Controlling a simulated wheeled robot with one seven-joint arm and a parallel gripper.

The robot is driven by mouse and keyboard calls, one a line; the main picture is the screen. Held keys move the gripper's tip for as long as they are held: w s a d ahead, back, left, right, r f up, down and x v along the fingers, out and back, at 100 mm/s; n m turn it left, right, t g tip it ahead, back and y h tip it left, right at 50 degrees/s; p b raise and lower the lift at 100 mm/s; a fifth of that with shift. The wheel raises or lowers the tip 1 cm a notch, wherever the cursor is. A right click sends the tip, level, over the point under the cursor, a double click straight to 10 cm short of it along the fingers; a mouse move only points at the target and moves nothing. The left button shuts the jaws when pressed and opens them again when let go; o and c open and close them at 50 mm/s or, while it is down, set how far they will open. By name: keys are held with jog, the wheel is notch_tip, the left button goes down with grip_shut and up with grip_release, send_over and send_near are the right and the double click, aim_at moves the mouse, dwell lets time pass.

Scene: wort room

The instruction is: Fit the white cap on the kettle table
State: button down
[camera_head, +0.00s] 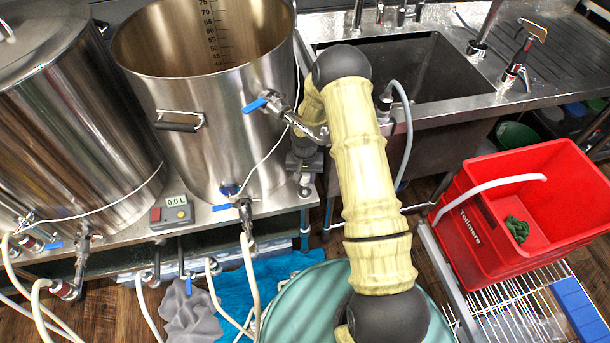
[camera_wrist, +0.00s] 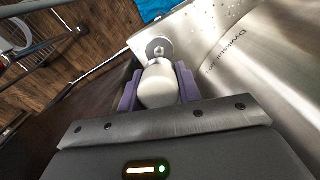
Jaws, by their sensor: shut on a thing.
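In the wrist view my gripper (camera_wrist: 158,92) has its two purple fingers shut on the white cap (camera_wrist: 159,84). The cap is a smooth, rounded white piece. Just beyond its far end is a round metal fitting (camera_wrist: 159,47) with a dark centre. Cap and fitting overlap in this view; I cannot tell whether they touch. In the head view my gripper is partly hidden by my arm, close to the right side of the open kettle. The cap cannot be made out there. The steel kettle table (camera_head: 130,246) carries the kettles.
The open kettle (camera_head: 225,110) stands close to my gripper, its steel wall (camera_wrist: 255,60) filling the wrist view's right side. A blue-handled valve (camera_head: 258,104) and cable are near my arm. Behind is a sink (camera_head: 420,65); at right, a red bucket (camera_head: 480,240) on a wire rack.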

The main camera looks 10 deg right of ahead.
aim_at(306, 190)
jog(key=shift+f+b, duration=0.65)
jog(key=shift+f, duration=0.8)
jog(key=shift+s+f+b, duration=0.1)
jog(key=shift+f+b, duration=1.05)
jog(key=shift+f, duration=0.95)
jog(key=shift+d+f, duration=0.1)
jog(key=c, duration=0.9)
grip_release()
jog(key=shift+f, duration=0.1)
jog(key=shift+s+d, duration=0.1)
jog(key=r+p, duration=0.2)
jog(key=r, duration=0.1)
jog(key=r+p, duration=0.2)
jog(key=r, duration=0.1)
jog(key=w+r+p, duration=0.1)
jog(key=r+p, duration=0.1)
jog(key=r, duration=0.1)
jog(key=shift+a+r, duration=0.3)
jog(key=shift+a, duration=0.05)
jog(key=shift+f, duration=0.1)
